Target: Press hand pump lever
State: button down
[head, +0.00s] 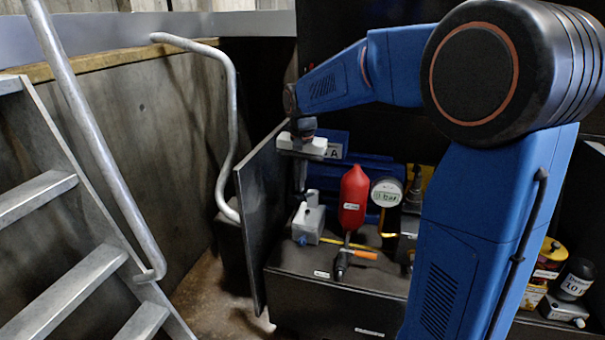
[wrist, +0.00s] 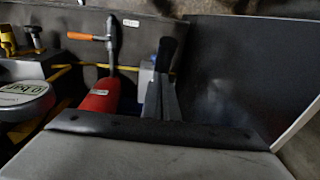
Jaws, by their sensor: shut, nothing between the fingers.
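A small grey unit (head: 309,222), which looks like the hand pump, stands on the dark bench with its pale top part (head: 312,197) upright. My gripper (head: 300,188) points down just above and beside it; contact cannot be told. In the wrist view my gripper (wrist: 166,48) is shut and empty. It largely hides a pale blue-grey piece (wrist: 145,76), likely the pump. I cannot clearly make out the lever apart from the fingers.
A red bottle (head: 353,198) and a round gauge (head: 386,192) stand right of the pump. An upright dark panel (head: 258,215) is close on the left. A metal stair (head: 75,260) stands farther left.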

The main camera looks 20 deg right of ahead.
jog(key=shift+s+a+f, duration=0.1)
jog(key=shift+a+f, duration=0.05)
jog(key=shift+f, duration=0.05)
dwell(0.3)
